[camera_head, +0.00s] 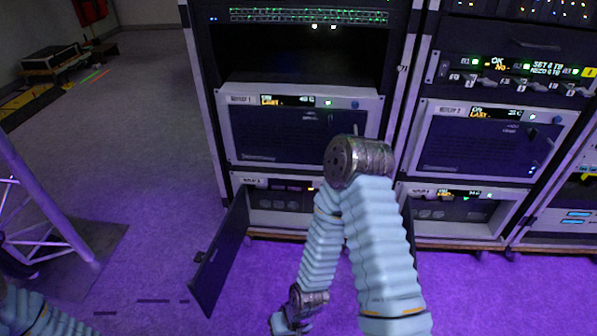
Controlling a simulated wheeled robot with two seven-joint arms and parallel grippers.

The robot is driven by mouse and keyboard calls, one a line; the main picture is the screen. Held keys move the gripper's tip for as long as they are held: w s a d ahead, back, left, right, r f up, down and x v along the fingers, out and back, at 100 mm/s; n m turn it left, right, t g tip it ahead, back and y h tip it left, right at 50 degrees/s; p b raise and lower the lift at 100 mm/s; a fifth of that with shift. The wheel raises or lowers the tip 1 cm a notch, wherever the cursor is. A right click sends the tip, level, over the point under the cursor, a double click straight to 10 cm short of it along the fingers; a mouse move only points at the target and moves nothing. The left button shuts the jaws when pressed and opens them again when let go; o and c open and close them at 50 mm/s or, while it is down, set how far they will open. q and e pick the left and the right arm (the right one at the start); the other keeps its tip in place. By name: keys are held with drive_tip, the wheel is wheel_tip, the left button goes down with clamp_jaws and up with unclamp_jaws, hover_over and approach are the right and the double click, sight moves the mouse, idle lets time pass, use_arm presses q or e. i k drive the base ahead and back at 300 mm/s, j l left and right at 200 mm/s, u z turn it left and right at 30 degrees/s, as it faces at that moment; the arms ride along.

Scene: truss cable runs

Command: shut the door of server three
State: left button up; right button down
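Two low server bays show in the head view, with labels too small to read for certain. The lower left bay, which looks like server three (277,222), is open. Its dark door (220,255) is hinged at the bay's left side and swung far out toward me. My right arm rises from the bottom, bends in front of the racks and comes back down to a wrist at the bottom edge, right of the door and apart from it. The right gripper's fingers do not show. Only a piece of my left arm shows at bottom left; its gripper is out of frame.
The lower right bay (455,212) is also open, with a dark panel, perhaps its door (409,222), partly behind my arm. The two upper servers (290,135) look shut. A truss stand (60,235) is at left. Purple-lit floor (150,270) between stand and door is clear.

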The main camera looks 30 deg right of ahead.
sight(207, 285)
drive_tip(key=k, duration=0.15)
drive_tip(key=k+z, duration=0.25)
drive_tip(key=z, duration=0.25)
drive_tip(key=k+l+z, duration=0.15)
drive_tip(key=z, duration=0.35)
drive_tip(key=j+z, duration=0.35)
drive_tip(key=j, duration=0.25)
drive_tip(key=j+z, duration=0.35)
drive_tip(key=j, duration=0.25)
drive_tip(key=j+z, duration=0.35)
drive_tip(key=j, duration=0.25)
drive_tip(key=k+j, duration=0.1)
drive_tip(key=j, duration=0.5)
drive_tip(key=k+j, duration=0.1)
drive_tip(key=j, duration=0.5)
drive_tip(key=k+j, duration=0.1)
drive_tip(key=j, duration=0.5)
drive_tip(key=k+u, duration=0.1)
drive_tip(key=u, duration=0.2)
